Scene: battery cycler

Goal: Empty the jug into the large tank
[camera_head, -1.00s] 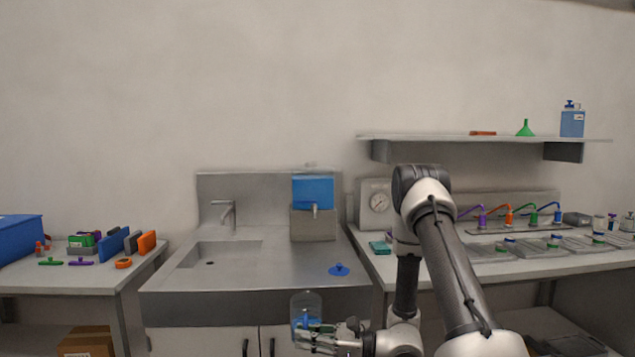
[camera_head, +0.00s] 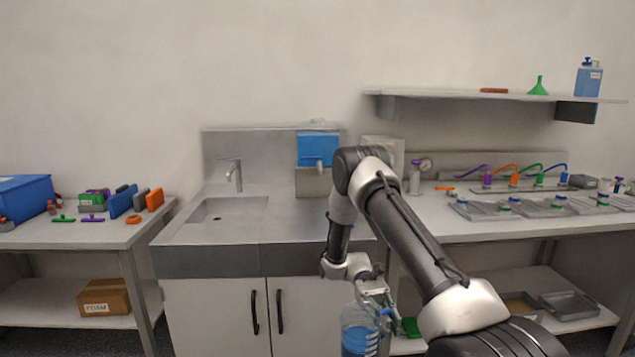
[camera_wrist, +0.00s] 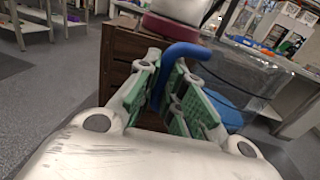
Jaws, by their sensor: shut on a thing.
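The jug (camera_head: 360,335) is clear, holds blue liquid and looks upright at the bottom of the head view, in front of the sink cabinet. My gripper (camera_head: 385,309) is shut on its blue handle. In the wrist view the green finger pads of my gripper (camera_wrist: 180,95) lie either side of the blue handle (camera_wrist: 182,55). The clear jug wall (camera_wrist: 255,62) and some blue liquid (camera_wrist: 226,112) show at the right there. A tank (camera_head: 318,147) with blue liquid and a spigot stands on a grey block at the back of the sink counter, away from the jug.
The sink basin (camera_head: 228,208) with its tap (camera_head: 234,175) is left of the tank. A right bench (camera_head: 440,217) carries trays and coloured spouts. A left bench (camera_head: 75,235) holds bins and tools. A brown slatted box (camera_wrist: 122,62) stands beyond my gripper in the wrist view.

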